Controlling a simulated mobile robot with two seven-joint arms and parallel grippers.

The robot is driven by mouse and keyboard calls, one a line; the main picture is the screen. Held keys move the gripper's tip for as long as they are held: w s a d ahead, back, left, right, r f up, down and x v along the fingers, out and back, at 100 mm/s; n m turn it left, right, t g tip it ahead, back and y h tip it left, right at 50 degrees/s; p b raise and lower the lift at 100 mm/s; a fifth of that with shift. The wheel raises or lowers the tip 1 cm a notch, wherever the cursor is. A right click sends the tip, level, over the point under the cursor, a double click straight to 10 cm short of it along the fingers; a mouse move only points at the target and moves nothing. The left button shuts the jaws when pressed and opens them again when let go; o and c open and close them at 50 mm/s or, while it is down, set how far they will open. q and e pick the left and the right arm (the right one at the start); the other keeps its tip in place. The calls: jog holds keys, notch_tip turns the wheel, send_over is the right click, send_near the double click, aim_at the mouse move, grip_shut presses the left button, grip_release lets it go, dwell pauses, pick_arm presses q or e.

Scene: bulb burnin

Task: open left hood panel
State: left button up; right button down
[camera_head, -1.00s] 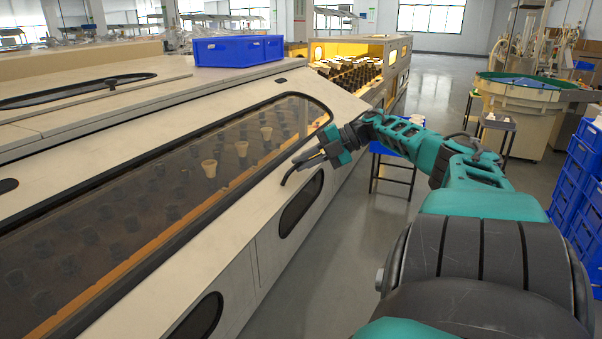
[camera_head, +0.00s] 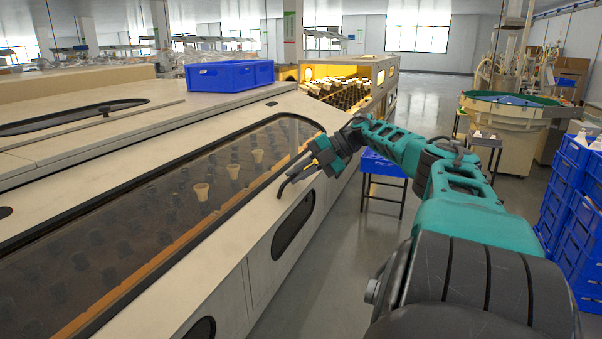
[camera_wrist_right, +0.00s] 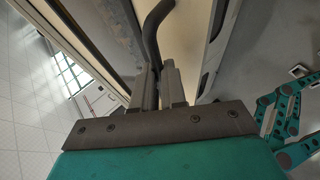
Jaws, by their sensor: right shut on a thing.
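The left hood panel (camera_head: 150,215) is a long, dark, see-through window in a cream frame on the machine's sloping side, and it looks closed. Its black bent handle (camera_head: 287,184) stands on the cream border near the panel's far lower end. My right gripper (camera_head: 304,171) is at this handle. In the right wrist view the handle (camera_wrist_right: 152,35) runs as a dark curved bar down between the two fingers (camera_wrist_right: 160,88), which are shut on it. The fingertips partly hide where the handle meets the panel. My left gripper is in neither view.
A blue crate (camera_head: 230,75) sits on top of the machine. The machine's lit open end (camera_head: 345,82) holds rows of bulbs. Blue crates (camera_head: 572,200) are stacked at right. The aisle floor (camera_head: 335,255) is clear.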

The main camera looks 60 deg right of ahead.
jog(key=shift+w+r+t, duration=0.3)
jog(key=shift+w+r, duration=0.1)
jog(key=shift+r, duration=0.25)
jog(key=c, duration=1.2)
grip_release()
jog(key=shift+w+a+f, duration=0.1)
jog(key=shift+w+f, duration=0.05)
jog(key=shift+w, duration=0.15)
jog(key=shift+c, duration=0.2)
jog(key=shift+o, duration=0.2)
jog(key=shift+f, duration=0.1)
jog(key=shift+s+f, duration=0.15)
